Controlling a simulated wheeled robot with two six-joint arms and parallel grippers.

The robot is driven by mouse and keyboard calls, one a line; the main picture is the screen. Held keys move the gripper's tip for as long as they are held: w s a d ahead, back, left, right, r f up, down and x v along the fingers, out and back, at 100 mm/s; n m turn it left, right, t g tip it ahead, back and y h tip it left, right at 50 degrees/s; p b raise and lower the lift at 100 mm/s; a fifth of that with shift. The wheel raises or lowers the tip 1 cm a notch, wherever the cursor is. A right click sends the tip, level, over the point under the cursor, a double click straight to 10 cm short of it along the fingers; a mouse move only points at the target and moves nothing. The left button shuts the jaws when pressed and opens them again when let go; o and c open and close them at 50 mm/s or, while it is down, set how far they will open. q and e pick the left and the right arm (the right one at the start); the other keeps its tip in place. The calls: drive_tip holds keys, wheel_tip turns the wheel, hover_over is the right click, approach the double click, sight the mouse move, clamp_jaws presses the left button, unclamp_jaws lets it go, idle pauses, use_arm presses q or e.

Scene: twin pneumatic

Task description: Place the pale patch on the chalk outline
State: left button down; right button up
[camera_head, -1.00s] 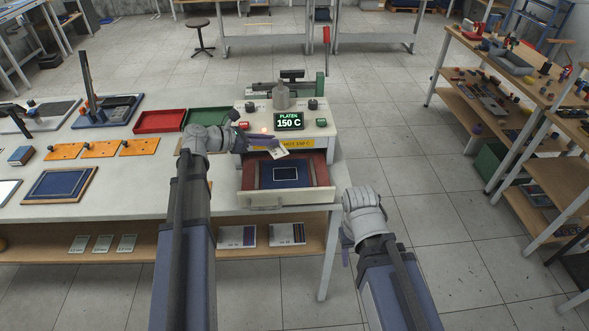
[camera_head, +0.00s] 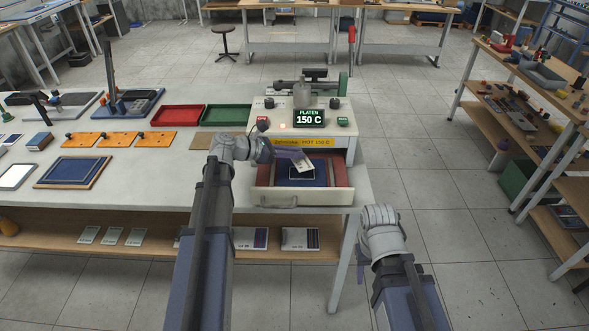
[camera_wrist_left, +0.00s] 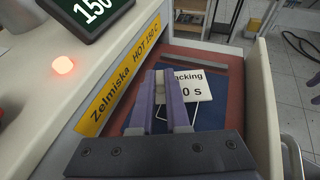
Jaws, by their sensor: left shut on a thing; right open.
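The pale patch (camera_head: 304,165) is a small cream piece with dark print. In the left wrist view the patch (camera_wrist_left: 184,88) reads partly "acking" and "0 s". My left gripper (camera_head: 294,155) is shut on it, and its purple fingers (camera_wrist_left: 170,98) cover part of it. The patch is tilted above the dark blue cloth in the open drawer (camera_head: 285,198). The chalk outline (camera_head: 291,179), a thin white rectangle on the cloth, is partly hidden by the patch; its lower part (camera_wrist_left: 203,118) shows in the wrist view. My right gripper (camera_head: 361,268) is open and empty, low in front of the bench, right of the drawer.
The drawer belongs to a press with a display (camera_head: 308,118) reading 150 C and a yellow hot label (camera_head: 303,142). The drawer walls (camera_wrist_left: 266,105) stand around the cloth. Red (camera_head: 178,117) and green (camera_head: 226,115) trays lie to the left. Floor is clear right of the bench.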

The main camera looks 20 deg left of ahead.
sight(294, 160)
use_arm(q)
drive_tip(key=shift+f+b, duration=1.75)
drive_tip(key=shift+b, duration=0.05)
drive_tip(key=shift+f, duration=0.15)
drive_tip(key=shift+f, duration=0.15)
drive_tip(key=c, duration=0.9)
unclamp_jaws()
drive_tip(key=shift+r, duration=0.35)
drive_tip(key=p+v, duration=0.4)
drive_tip(key=v, duration=0.7)
drive_tip(key=shift+r, duration=0.1)
drive_tip(key=shift+s+a+r+p, duration=0.1)
drive_tip(key=shift+s+a+p, duration=0.2)
drive_tip(key=shift+a, duration=0.1)
